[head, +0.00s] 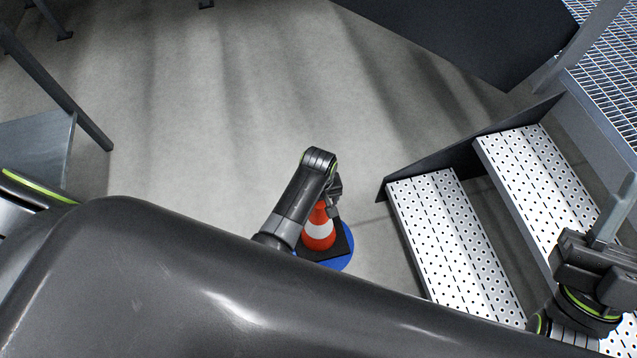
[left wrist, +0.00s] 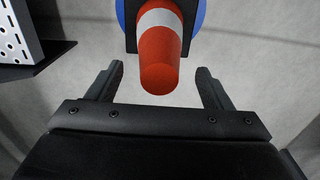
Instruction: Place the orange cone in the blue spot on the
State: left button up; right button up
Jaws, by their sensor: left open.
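The orange cone (head: 318,230) has a white band and a black square base. It stands upright on the blue spot (head: 338,263), a flat round patch on the floor, and its base covers much of the patch. My left gripper (head: 335,195) is at the cone's upper part in the head view. In the left wrist view the gripper (left wrist: 160,85) is open, with the cone's tip (left wrist: 158,78) between or just beyond its fingers, not clamped. The blue spot (left wrist: 199,14) shows on both sides of the black base there. My right gripper (head: 590,262) is over the steps at the right, its jaws unclear.
White perforated steps (head: 455,240) with dark side plates rise at the right of the cone, towards a grated platform (head: 610,80). A grey railing post (head: 60,85) stands at the left. The concrete floor (head: 220,110) beyond the cone is clear.

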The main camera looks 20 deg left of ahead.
pick_arm(q)
jog(key=shift+r+p, duration=0.75)
jog(key=shift+p, duration=0.05)
jog(key=shift+r+p, duration=0.65)
jog(key=shift+p, duration=0.15)
pick_arm(e)
jog(key=w+d+f+m+g+h, duration=0.1)
jog(key=w+f+m+g+h, duration=0.15)
jog(key=f+g, duration=0.5)
jog(key=w+d+f+m+g+h, duration=0.25)
jog(key=f+g, duration=0.25)
jog(key=f, duration=0.6)
pick_arm(q)
jog(key=shift+r+p, duration=0.65)
jog(key=shift+p, duration=0.1)
jog(key=shift+r+p, duration=0.65)
jog(key=shift+p, duration=0.15)
notch_tip(320, 180, up, 2)
jog(key=shift+r+p, duration=0.1)
jog(key=shift+p, duration=1.15)
jog(key=shift+r+p, duration=0.3)
jog(key=shift+p, duration=0.1)
pick_arm(e)
jog(key=s+a+f+m+g+y, duration=0.1)
jog(key=s+a+f+g+y, duration=0.1)
jog(key=s+f+g, duration=1.1)
jog(key=shift+s+a+f+y, duration=0.35)
jog(key=shift+s+f, duration=0.5)
jog(key=shift+f, duration=0.9)
